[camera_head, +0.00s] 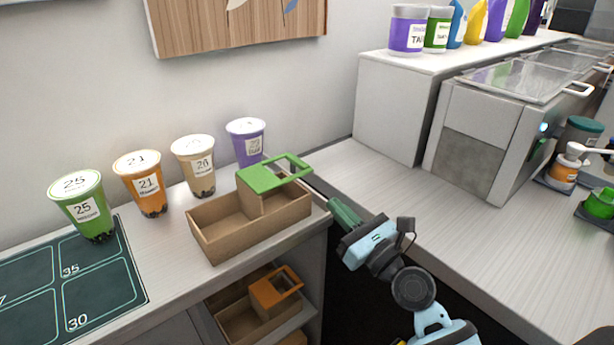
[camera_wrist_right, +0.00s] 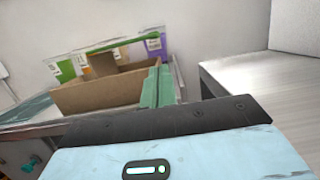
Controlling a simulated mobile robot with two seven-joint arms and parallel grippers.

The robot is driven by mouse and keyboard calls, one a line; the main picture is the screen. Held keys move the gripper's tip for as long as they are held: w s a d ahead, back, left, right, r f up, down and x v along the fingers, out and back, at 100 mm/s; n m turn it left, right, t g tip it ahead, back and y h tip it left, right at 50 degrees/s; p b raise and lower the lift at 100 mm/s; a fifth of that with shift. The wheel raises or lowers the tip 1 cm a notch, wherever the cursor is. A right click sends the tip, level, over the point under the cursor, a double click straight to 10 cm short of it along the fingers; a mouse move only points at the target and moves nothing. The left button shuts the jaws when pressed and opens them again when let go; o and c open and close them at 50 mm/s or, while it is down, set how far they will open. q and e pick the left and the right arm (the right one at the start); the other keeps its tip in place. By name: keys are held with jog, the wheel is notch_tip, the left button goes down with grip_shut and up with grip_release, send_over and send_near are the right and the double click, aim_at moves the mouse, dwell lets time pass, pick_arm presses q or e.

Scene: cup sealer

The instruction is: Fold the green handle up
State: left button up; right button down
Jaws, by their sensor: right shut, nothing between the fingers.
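The green handle (camera_head: 262,178) is a flat panel with a rectangular cut-out, attached to the brown cardboard cup carrier (camera_head: 220,238). It lies about level on top of the raised middle part and sticks out toward the back right. In the right wrist view the handle (camera_wrist_right: 122,41) is a thin green strip, seen edge-on above the carrier (camera_wrist_right: 100,95). My right gripper (camera_head: 328,200) is shut and empty, its green fingers just right of the carrier and below the handle's level. The fingers also show in the right wrist view (camera_wrist_right: 158,85). My left gripper is out of view.
Several filled, sealed cups, including a green one (camera_head: 82,208) and a purple one (camera_head: 246,144), stand behind and left of the carrier. A dark numbered mat (camera_head: 110,285) lies at left. An orange-topped carrier (camera_head: 275,287) is on the shelf below. A grey counter (camera_head: 480,240) runs along the right.

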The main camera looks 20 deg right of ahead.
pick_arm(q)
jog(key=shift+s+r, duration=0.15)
pick_arm(e)
jog(key=x, duration=1)
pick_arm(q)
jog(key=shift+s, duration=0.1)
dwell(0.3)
